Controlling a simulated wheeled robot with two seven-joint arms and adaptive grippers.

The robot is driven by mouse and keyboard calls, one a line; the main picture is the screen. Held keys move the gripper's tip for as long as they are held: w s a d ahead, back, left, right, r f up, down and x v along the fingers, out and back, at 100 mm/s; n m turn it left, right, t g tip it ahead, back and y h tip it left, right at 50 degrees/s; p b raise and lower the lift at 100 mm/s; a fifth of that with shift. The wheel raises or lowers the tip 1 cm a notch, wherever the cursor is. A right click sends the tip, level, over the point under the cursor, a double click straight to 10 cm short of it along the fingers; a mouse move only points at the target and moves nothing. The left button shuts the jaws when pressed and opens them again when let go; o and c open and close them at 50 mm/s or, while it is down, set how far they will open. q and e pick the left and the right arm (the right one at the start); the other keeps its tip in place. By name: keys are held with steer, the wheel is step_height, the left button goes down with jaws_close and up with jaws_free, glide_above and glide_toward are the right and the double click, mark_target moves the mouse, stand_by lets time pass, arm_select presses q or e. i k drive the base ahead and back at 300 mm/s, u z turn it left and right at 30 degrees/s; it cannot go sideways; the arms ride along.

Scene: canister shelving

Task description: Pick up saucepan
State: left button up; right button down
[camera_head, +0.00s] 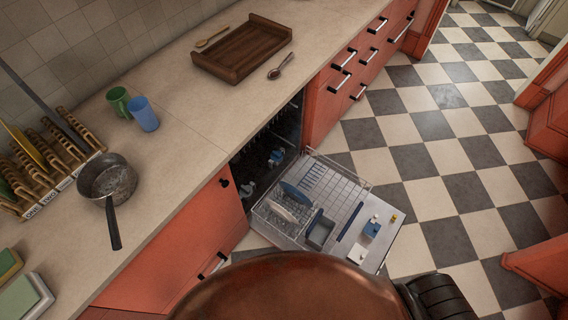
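The saucepan (108,178) is a dark metal pan on the beige countertop at the left of the head view. It stands upright, and its black handle (113,224) points toward the bottom of the picture, out toward the counter's front edge. Its inside looks empty. Neither of my grippers shows in this view. Nothing visible is touching the pan from the front or above.
A wooden dish rack (46,162) stands close left of the pan. A wooden tray (242,48) lies farther along. The open dishwasher door and rack (352,192) jut over the checkered floor.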

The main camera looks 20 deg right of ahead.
mark_target(108, 180)
steer(key=u, duration=1.6)
steer(key=k, duration=0.6)
steer(key=u, duration=0.15)
